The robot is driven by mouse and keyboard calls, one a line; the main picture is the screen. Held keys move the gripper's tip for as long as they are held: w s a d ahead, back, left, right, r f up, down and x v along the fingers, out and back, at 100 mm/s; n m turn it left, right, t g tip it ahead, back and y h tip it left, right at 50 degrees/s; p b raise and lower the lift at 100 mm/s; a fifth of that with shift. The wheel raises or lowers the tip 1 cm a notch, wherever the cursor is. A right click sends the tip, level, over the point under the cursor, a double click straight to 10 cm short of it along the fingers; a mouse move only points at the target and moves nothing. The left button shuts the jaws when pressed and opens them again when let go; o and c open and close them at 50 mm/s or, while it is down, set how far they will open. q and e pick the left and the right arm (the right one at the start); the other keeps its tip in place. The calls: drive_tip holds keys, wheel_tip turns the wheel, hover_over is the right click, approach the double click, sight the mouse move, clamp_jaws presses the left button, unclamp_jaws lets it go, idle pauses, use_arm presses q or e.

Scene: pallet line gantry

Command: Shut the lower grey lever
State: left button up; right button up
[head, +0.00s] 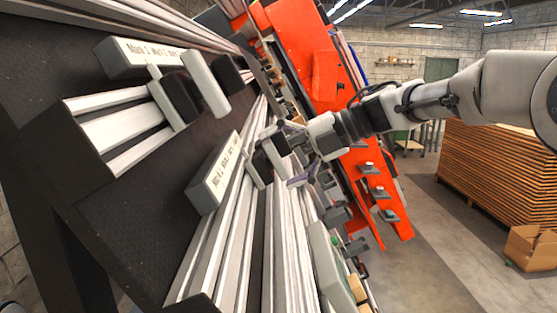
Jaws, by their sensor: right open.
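Two grey levers sit on dark blocks along the metal rails at the left, in a tilted view. The upper lever (206,84) is a light grey handle beside a black body, next to a white labelled box (135,55). The lower lever's black body (271,153) is beside a second labelled box (213,180). My right gripper (291,155) comes in from the right and is open, with its fingers at or just in front of the lower lever. The fingers partly hide that lever, and I cannot tell if they touch it. My left gripper is not in view.
An orange machine frame (308,50) stands behind my right gripper, with small brackets on its lower part. Stacked wooden boards (495,165) and a cardboard box (530,247) are at the right. The grey floor (430,270) between is clear.

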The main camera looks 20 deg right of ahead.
drive_tip(key=v, duration=1.1)
drive_tip(key=shift+d+r, duration=0.2)
drive_tip(key=shift+d, duration=0.15)
drive_tip(key=shift+s, duration=0.15)
